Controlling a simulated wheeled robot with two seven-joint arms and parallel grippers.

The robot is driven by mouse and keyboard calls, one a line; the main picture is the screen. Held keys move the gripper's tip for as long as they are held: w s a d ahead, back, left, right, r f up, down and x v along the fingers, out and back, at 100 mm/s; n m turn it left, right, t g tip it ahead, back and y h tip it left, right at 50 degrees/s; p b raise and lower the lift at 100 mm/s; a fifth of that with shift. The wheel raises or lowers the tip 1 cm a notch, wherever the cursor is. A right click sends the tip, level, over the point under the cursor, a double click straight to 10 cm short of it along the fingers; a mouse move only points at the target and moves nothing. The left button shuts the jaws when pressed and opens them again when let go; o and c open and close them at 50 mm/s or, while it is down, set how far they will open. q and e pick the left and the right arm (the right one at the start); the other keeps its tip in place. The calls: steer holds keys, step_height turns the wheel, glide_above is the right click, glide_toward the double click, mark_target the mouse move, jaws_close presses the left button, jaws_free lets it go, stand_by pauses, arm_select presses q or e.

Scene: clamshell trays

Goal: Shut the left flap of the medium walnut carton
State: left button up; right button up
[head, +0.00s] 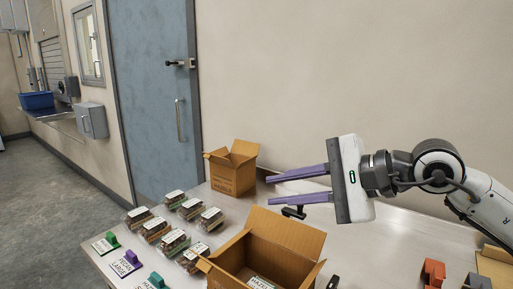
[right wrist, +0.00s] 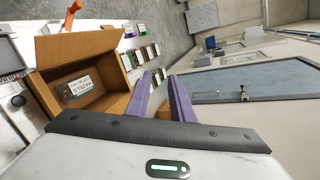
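Two open cardboard cartons stand on the metal table; their labels are too small for me to tell which is walnut. The back carton (head: 233,172) has flaps raised, one leaning out at its left. The larger front carton (head: 277,264) has a tall flap raised at the back and another flap out at the left; a labelled clamshell tray (head: 262,283) lies inside. The front carton (right wrist: 112,47) also shows in the right wrist view. My right gripper (head: 268,191) is open and empty, fingers pointing left, right of the back carton and above the table. My left gripper is out of view.
Several labelled clamshell trays (head: 158,230) stand in rows left of the cartons. Green and purple stamp-like holders (head: 125,264) lie at the table's left edge. Orange blocks (head: 433,272) are at the front right.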

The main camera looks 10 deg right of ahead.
mark_target(231, 242)
step_height(231, 242, down, 10)
steer(key=a+n+h, duration=0.2)
steer(key=n, duration=0.2)
steer(key=p+x, duration=0.1)
steer(key=x, duration=0.4)
steer(key=p+x, duration=0.1)
steer(key=x, duration=0.4)
steer(key=shift+s+d+f, duration=0.1)
steer(key=shift+d+f, duration=0.1)
steer(key=shift+f, duration=0.1)
steer(key=shift+c, duration=0.3)
jaws_close()
